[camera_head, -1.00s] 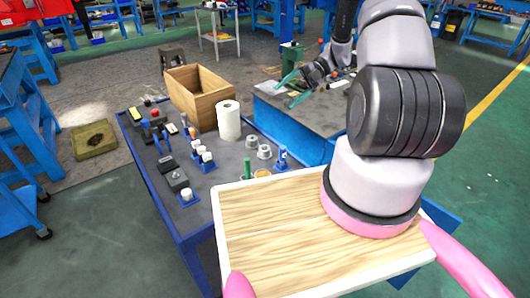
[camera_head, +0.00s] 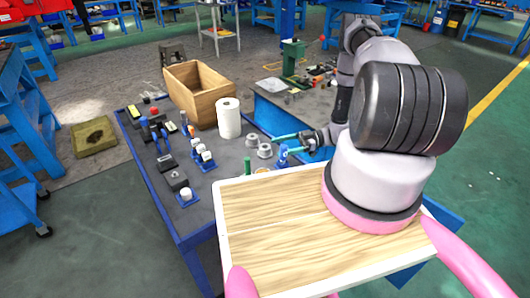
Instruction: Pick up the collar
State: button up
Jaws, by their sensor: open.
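Two small grey ring-like pieces stand on the dark top of the blue workbench (camera_head: 222,165): one farther back (camera_head: 252,140) and one closer (camera_head: 264,151). Either may be the collar; I cannot tell which. My gripper (camera_head: 279,145) is open, its two teal fingers pointing left over the bench's right side. The fingertips are just right of the closer grey piece. I cannot tell if they touch it, and nothing shows between them. A blue fitting (camera_head: 283,158) stands right by the lower finger.
A green upright piece (camera_head: 247,166) stands near the grey pieces. A white paper roll (camera_head: 229,118) and a wooden box (camera_head: 200,95) are behind them. Several blue-and-white fittings (camera_head: 203,157) and tools are on the left. My wooden deck hides the bench's near right part.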

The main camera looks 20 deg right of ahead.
aim_at(265, 151)
jog(key=shift+a, duration=3.2)
grip_shut()
